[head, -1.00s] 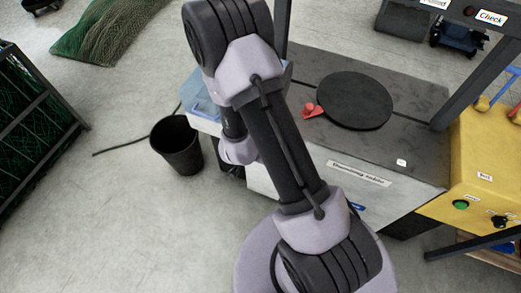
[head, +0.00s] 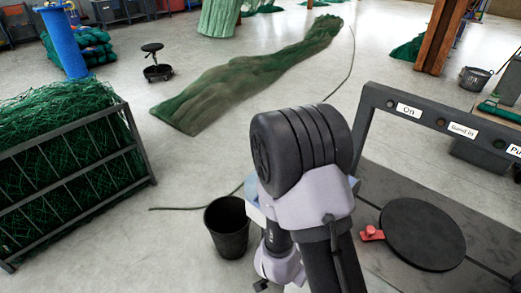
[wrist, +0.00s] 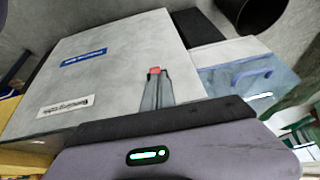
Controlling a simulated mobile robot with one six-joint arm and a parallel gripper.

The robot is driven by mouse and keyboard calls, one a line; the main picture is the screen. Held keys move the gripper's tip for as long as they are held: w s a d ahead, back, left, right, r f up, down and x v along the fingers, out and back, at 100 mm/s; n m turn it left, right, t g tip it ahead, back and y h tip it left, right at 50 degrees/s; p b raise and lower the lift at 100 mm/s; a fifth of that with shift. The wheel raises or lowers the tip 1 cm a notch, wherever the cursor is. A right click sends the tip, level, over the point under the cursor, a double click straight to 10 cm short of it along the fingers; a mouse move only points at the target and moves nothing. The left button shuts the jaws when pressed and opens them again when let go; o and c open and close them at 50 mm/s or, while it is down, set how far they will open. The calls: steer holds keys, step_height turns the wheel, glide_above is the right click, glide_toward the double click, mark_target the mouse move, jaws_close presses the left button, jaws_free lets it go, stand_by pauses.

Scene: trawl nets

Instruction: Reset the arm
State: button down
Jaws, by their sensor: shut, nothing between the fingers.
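My gripper (wrist: 154,76) shows in the wrist view as narrow grey fingers closed together, with a red patch at their tips. It is in front of the pale side of the machine (wrist: 110,62), which carries a blue label (wrist: 83,57) and a white label (wrist: 66,106). Nothing is visible held in the fingers. In the head view my arm stands in the lower middle, bent, and largely hides the gripper. The machine's dark top (head: 384,262) is to its right.
A black bucket (head: 227,228) stands on the floor left of my arm. A black disc (head: 422,234) and red piece (head: 371,233) lie on the machine top. A caged net rack (head: 75,170) stands left. A green net (head: 235,85) lies behind on open floor.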

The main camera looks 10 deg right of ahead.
steer(key=w+a+r+n+t+y+b, duration=0.1)
steer(key=a+r+y, duration=0.25)
steer(key=r, duration=0.65)
steer(key=w+a+r+n+t+y, duration=0.15)
steer(key=a+r, duration=0.25)
steer(key=r, duration=0.5)
steer(key=s+r+n+b, duration=0.1)
steer(key=s+r+n, duration=0.2)
steer(key=s+r, duration=0.8)
steer(key=s+d, duration=0.1)
steer(key=s, duration=0.2)
steer(key=shift+s+r+y, duration=0.3)
steer(key=shift+s+r, duration=0.05)
steer(key=shift+s, duration=0.05)
steer(key=shift+n, duration=0.25)
